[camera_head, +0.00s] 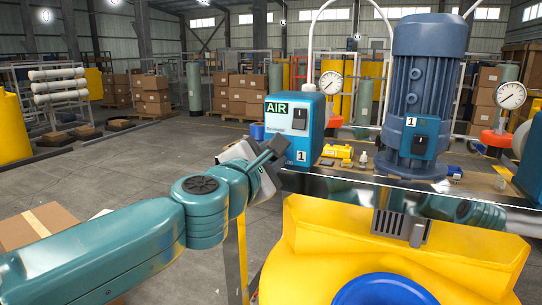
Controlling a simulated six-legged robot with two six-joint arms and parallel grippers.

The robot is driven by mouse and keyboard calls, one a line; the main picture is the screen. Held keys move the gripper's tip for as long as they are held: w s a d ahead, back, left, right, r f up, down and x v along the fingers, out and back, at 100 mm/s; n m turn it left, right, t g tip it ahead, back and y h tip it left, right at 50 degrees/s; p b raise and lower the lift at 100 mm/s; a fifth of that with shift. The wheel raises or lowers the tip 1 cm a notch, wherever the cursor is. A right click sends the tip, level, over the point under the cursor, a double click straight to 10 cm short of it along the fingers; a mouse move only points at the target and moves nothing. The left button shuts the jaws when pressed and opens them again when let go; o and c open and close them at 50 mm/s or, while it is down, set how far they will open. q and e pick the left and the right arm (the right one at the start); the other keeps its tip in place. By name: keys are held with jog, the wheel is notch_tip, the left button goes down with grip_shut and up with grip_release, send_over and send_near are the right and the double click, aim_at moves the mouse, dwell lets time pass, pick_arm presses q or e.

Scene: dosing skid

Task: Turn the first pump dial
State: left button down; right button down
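A teal box labelled AIR and 1 (289,143) stands at the left end of the metal beam, with a dark square switch (301,117) on its front. A large blue motor (430,75) stands to its right. A smaller blue box marked 1 (411,130), with a dark switch (420,144), is fixed to the motor's front. I cannot tell which of these is the pump dial. My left gripper (272,152) is just left of the AIR box's lower part, its dark fingers pointing up and right. Its finger gap and any contact are unclear. My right gripper is not in view.
A shiny metal beam (345,187) runs across behind the yellow tank (460,262), which has a blue lid (385,290). Round gauges stand behind, one on the left (331,83) and one on the right (511,96). A cardboard box (40,228) is at lower left. Open floor lies left.

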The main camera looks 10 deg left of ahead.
pick_arm(q)
jog(key=shift+f, duration=0.1)
jog(key=c, duration=0.8)
grip_release()
jog(key=shift+c, duration=0.2)
jog(key=shift+a, duration=0.1)
jog(key=shift+s, duration=0.1)
jog(key=s+a+p, duration=0.1)
jog(key=s+a, duration=0.2)
jog(key=s, duration=1.3)
